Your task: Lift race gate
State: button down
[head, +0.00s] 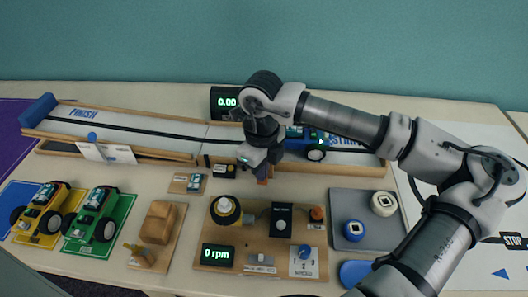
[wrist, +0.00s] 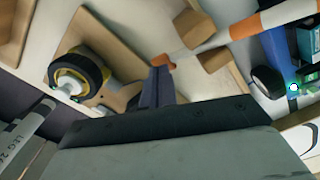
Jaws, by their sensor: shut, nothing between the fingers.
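The race gate's bar (wrist: 235,31), striped orange and white, runs from the middle to the upper right in the wrist view. Wooden blocks (wrist: 214,57) lie on both sides of it. My gripper (head: 261,171) is shut with nothing between its fingers. In the wrist view its fingertips (wrist: 161,70) are at the bar's orange end; I cannot tell whether they touch. In the head view the gripper and arm hide most of the gate. A blue car (head: 306,142) stands on the track behind the gripper, by the START lettering.
The long track (head: 150,129) runs across the back, with a display (head: 226,102) behind it. A motor board with a wheel (head: 225,208) stands in front of the gripper. Yellow (head: 41,208) and green (head: 97,214) cars are at left. A grey tray (head: 345,202) is at right.

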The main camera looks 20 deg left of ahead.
jog(key=shift+f, duration=0.3)
